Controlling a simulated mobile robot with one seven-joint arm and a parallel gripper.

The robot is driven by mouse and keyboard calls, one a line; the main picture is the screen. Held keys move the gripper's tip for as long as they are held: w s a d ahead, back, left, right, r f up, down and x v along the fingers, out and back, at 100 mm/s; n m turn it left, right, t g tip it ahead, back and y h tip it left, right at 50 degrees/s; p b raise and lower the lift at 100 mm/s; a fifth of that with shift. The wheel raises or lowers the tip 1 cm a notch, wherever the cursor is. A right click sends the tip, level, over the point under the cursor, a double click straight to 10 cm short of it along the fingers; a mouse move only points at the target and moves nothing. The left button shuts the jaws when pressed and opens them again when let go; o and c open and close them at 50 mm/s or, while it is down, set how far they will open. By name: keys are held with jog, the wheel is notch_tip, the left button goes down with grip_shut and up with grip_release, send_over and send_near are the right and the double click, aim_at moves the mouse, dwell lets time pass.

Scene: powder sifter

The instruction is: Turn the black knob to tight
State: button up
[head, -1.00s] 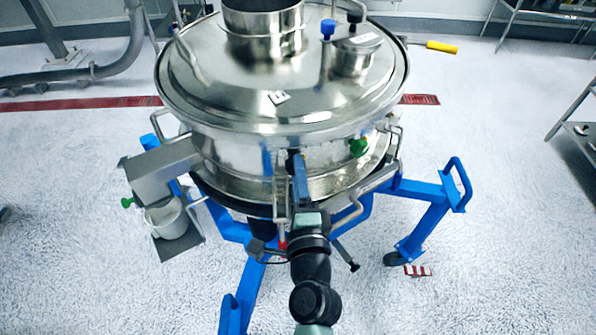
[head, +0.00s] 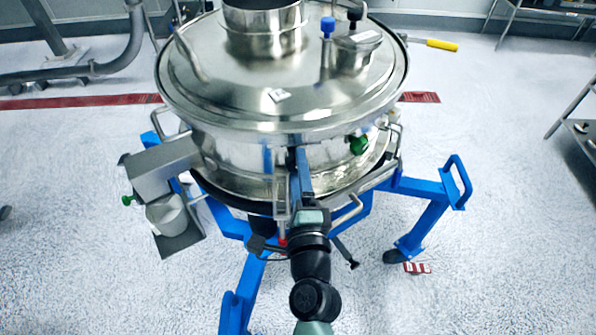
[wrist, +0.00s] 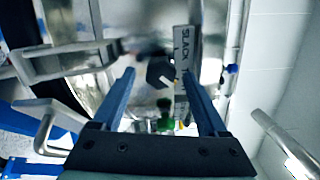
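The black knob (wrist: 160,73) shows in the wrist view between and beyond my fingertips, with a light mark on its lower right edge. A grey label strip (wrist: 181,55) reading "SLACK", with more lettering partly hidden by my right finger, stands right beside it. My gripper (wrist: 158,73) is open, its two blue fingers on either side of the knob with a gap visible on each side. In the head view my gripper (head: 301,165) reaches the front of the steel sifter (head: 225,155); the knob is largely hidden there.
A green knob (head: 358,145) sits right of my gripper on the sifter wall. Steel handles (head: 347,212) and a blue leg frame (head: 425,190) surround the lower body. A steel chute (head: 160,170) with a white container (head: 167,213) juts out left.

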jog(key=s+d+b, duration=0.1)
jog(key=s+b, duration=0.3)
jog(key=s, duration=0.9)
jog(key=shift+d, duration=0.2)
jog(key=shift+w, duration=0.1)
